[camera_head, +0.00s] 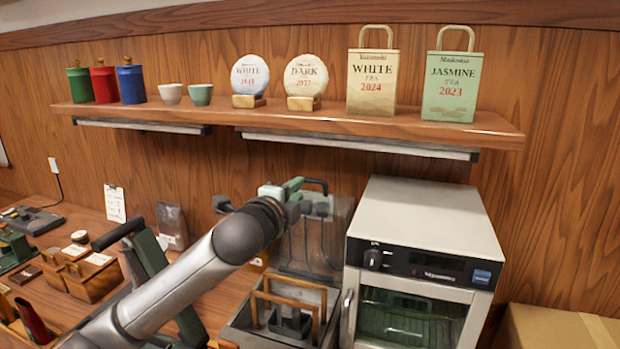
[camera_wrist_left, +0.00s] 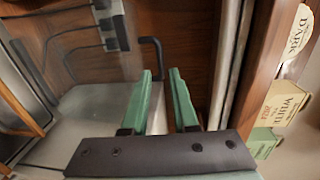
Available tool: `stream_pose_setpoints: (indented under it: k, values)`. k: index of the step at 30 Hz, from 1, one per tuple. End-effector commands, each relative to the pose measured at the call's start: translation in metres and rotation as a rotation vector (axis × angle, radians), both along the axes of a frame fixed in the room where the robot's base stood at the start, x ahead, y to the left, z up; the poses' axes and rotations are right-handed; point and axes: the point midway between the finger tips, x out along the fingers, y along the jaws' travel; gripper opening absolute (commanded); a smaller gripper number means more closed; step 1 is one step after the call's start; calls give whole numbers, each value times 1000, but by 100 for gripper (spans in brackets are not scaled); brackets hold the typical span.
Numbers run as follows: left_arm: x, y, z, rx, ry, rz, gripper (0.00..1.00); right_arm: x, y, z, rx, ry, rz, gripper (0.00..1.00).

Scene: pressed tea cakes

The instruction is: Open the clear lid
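The clear lid (camera_head: 335,240) stands raised and roughly upright at the back of a grey open-topped unit (camera_head: 240,335) in the head view. Its see-through panel also shows in the left wrist view (camera_wrist_left: 95,65). A black bar handle (camera_head: 318,184) is at its top edge; it also shows in the wrist view (camera_wrist_left: 157,50). My left gripper (camera_head: 297,187) is at the lid's top, beside the handle. In the wrist view its two green fingers (camera_wrist_left: 161,74) are apart, with the handle just beyond or between their tips; I cannot tell which. My right gripper is not in view.
A white oven-like appliance (camera_head: 425,225) stands right of the unit. Wooden-framed handles (camera_head: 290,297) are inside the unit. A wooden shelf (camera_head: 400,123) with tea cakes, bags, cups and canisters runs above. A green press-like device (camera_head: 155,270) is at left.

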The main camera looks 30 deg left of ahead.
Motion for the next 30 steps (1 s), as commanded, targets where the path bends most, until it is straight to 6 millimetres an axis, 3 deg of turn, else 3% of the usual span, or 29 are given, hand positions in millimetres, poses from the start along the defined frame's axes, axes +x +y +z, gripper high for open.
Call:
stream_pose_setpoints:
  k: [6, 13, 28, 30]
  values:
    - [38, 9, -3, -2, 1, 1, 27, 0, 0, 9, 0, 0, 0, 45]
    - [67, 16, -7, -1, 1, 0, 27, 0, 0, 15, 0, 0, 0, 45]
    - [80, 19, -9, 1, 0, -1, 27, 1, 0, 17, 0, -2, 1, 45]
    - [80, 19, -9, 1, 0, -1, 20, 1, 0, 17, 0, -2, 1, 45]
